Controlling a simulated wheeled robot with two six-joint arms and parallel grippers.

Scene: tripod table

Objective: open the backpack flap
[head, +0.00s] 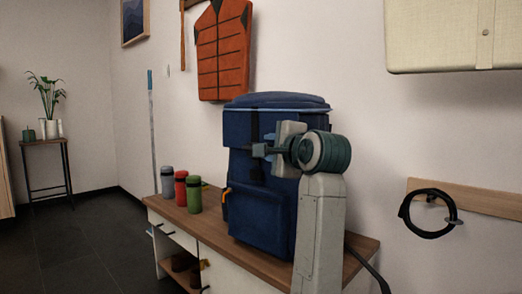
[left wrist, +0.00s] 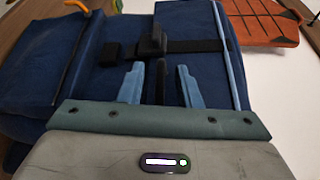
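The blue backpack (head: 262,213) stands upright on the wooden bench top against the wall. Its flap (head: 238,127) hangs down over the upper front, with a black strap and buckle on it; it looks closed. In the left wrist view the backpack's blue cloth (left wrist: 195,22), the black strap (left wrist: 195,46) and the buckle (left wrist: 152,42) show close ahead. My left gripper (head: 262,150) is at the backpack's front, by the buckle. Its two fingers (left wrist: 160,86) stand apart, with a dark tab between them; I cannot tell whether they touch it. My right gripper is not in view.
Grey (head: 167,180), red (head: 181,188) and green (head: 195,194) bottles stand on the bench (head: 215,225) left of the backpack. An orange vest (head: 223,50) hangs on the wall above. A black coil (head: 403,213) hangs at right. The floor at left is clear.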

